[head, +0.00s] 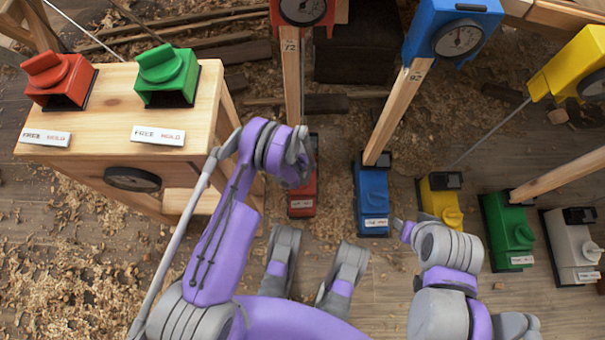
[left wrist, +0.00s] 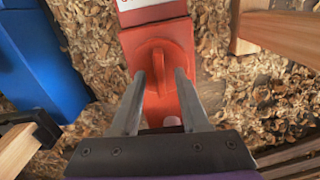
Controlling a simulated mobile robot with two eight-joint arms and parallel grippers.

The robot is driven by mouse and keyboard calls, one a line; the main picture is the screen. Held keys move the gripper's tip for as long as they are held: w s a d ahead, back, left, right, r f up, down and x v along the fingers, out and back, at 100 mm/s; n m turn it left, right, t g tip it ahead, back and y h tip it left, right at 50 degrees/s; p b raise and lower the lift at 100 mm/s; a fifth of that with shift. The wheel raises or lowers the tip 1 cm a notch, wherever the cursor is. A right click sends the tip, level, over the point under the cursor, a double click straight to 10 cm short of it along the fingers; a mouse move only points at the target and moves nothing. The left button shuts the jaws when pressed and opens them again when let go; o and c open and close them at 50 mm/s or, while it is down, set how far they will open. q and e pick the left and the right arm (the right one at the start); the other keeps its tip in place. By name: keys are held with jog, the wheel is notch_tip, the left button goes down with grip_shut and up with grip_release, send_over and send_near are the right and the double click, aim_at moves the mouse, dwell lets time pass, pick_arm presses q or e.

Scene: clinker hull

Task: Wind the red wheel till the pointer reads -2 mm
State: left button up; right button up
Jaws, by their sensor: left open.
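The red floor unit (head: 302,200) stands at the foot of a wooden post, partly hidden by my left wrist in the head view. In the left wrist view its red wheel (left wrist: 159,66), with a raised ridge, faces the camera. My left gripper (left wrist: 159,74) is open, one finger on each side of the ridge; I cannot tell whether they touch it. A red-cased dial (head: 303,9) tops the post, cut by the frame edge; its reading is too small to tell. My right gripper (head: 402,227) is by the blue unit, mostly hidden by its arm.
Blue (head: 371,195), yellow (head: 441,203), green (head: 508,232) and white (head: 572,247) units stand in a row to the right. A wooden stand (head: 120,95) with red (head: 60,80) and green (head: 167,75) knob units is at left. Shavings cover the floor.

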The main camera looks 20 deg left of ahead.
pick_arm(q)
jog(key=shift+c, duration=0.3)
grip_shut()
jog(key=shift+n, duration=0.4)
jog(key=n, duration=0.4)
jog(key=shift+n, duration=0.3)
jog(key=n, duration=0.6)
jog(key=shift+n, duration=0.4)
jog(key=shift+o, duration=0.3)
grip_release()
